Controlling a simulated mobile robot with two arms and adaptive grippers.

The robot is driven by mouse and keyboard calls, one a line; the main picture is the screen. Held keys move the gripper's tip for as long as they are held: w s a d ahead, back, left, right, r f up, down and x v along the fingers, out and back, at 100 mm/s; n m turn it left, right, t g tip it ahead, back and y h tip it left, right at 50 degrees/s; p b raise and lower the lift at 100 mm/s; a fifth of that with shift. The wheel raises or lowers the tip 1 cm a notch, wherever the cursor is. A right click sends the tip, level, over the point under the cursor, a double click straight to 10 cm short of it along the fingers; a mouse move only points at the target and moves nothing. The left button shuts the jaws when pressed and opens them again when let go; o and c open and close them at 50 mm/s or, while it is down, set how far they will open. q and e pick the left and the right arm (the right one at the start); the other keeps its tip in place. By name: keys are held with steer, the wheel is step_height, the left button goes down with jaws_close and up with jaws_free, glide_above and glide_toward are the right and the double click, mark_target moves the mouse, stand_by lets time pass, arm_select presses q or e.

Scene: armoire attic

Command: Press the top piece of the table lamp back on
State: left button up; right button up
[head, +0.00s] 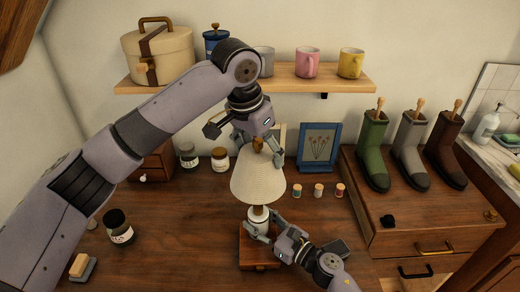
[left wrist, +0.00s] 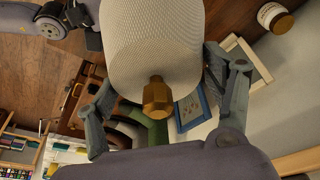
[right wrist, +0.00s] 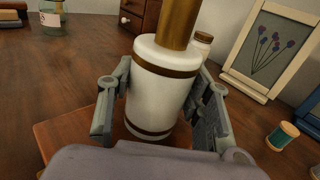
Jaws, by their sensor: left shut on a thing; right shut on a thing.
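The lamp's top piece, a cream cone shade (head: 258,180) with a brass knob, stands roughly upright above the white lamp body (head: 258,214). My left gripper (head: 258,146) comes from above, shut on the shade's upper part. In the left wrist view its fingers flank the shade (left wrist: 150,45), with the brass knob (left wrist: 157,98) between them. My right gripper (head: 262,226) is shut on the white body, which also shows in the right wrist view (right wrist: 158,95) with brass bands. A brass stem (right wrist: 178,22) rises from it. The joint inside the shade is hidden.
The lamp stands on a wooden block (head: 259,250). Several small spools (head: 318,191) and a blue framed picture (head: 319,147) are right of the shade. Jars (head: 220,160) stand behind left, and a dark jar (head: 118,228) at left. Boots (head: 372,150) stand on the right cabinet. A shelf (head: 300,80) hangs above.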

arm_select(q)
steer(key=shift+f, duration=0.15)
steer(key=shift+f, duration=0.75)
steer(key=shift+f, duration=0.5)
steer(key=shift+f, duration=0.5)
steer(key=shift+f, duration=0.2)
stand_by(0.3)
steer(key=shift+f, duration=0.6)
steer(key=shift+f, duration=0.25)
stand_by(1.0)
steer(key=o, duration=1.4)
steer(key=shift+c, duration=0.2)
steer(key=shift+o, duration=0.2)
